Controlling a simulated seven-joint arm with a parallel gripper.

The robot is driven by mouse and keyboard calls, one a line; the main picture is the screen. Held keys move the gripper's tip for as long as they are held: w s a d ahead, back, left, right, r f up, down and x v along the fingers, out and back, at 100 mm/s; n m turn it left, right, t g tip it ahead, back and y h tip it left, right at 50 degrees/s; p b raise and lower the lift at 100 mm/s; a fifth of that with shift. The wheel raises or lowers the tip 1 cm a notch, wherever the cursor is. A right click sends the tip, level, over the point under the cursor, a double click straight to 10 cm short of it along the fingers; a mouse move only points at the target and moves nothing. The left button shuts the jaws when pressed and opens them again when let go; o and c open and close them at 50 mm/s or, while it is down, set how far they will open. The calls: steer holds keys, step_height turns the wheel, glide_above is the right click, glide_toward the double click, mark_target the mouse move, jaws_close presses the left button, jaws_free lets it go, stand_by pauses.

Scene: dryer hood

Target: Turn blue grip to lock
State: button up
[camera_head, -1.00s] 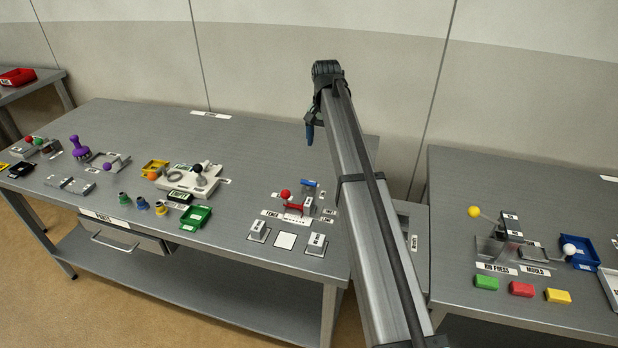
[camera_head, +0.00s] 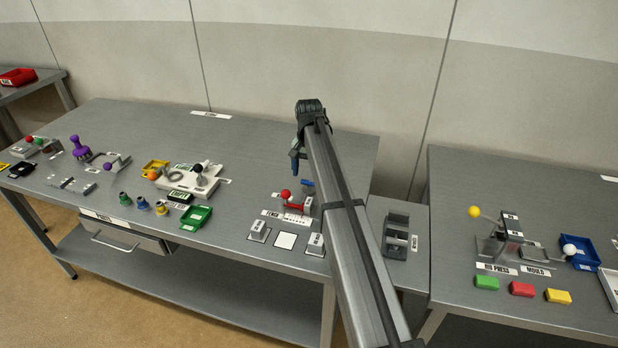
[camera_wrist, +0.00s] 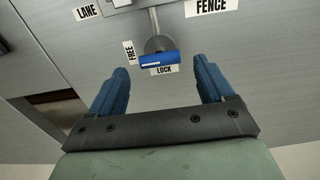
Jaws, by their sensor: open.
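The blue grip (camera_wrist: 158,58) sits at the end of a short grey lever in the wrist view, beside the LOCK label (camera_wrist: 163,70). The FREE label (camera_wrist: 130,52) is to its left. A white line runs along the grip. My gripper (camera_wrist: 162,78) is open, with blue fingers to either side of the grip and apart from it. In the head view the blue grip (camera_head: 307,183) shows at the back of the fence fixture, and my gripper (camera_head: 295,168) hangs just left of it. My arm hides part of the fixture's right side.
A red-knobbed lever (camera_head: 286,194) stands close in front of the blue grip. The table behind is clear.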

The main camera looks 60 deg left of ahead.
mark_target(309, 184)
steer(key=shift+f, duration=1.45)
steer(key=shift+c, duration=0.3)
steer(key=c, duration=1)
